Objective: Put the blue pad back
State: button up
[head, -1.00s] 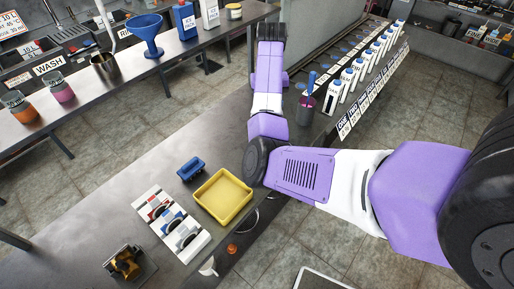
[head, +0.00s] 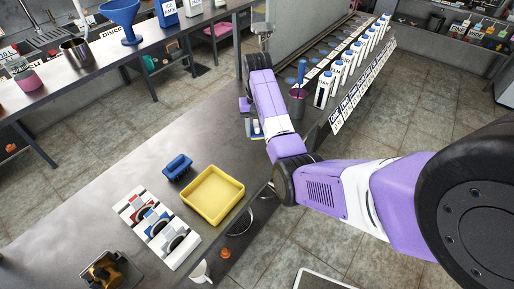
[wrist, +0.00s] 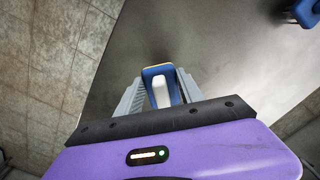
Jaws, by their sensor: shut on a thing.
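My gripper (wrist: 159,98) is shut on a blue pad (wrist: 174,77) with a white middle part and a thin yellowish edge at its far end. In the head view the pad (head: 257,127) shows small beside my gripper, over the far part of the steel table; I cannot tell whether it touches the table. A holder board (head: 133,200) with red, blue and grey-black marked places lies at the table's near left. The places' contents are too small to read clearly.
A dark blue block with a raised handle (head: 177,167) and a yellow tray (head: 212,195) stand beside the board. A brown-and-black device (head: 108,270) is at the near left. White bottles (head: 336,77) line the far right rack. The table's middle is clear.

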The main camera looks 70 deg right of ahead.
aim_at(257, 126)
jog(key=shift+f, duration=3.3)
jog(key=shift+f, duration=0.2)
jog(key=o, duration=1.2)
notch_tip(257, 126, up, 11)
jog(key=shift+r, duration=0.1)
jog(key=shift+r+p, duration=0.65)
jog(key=shift+p, duration=0.35)
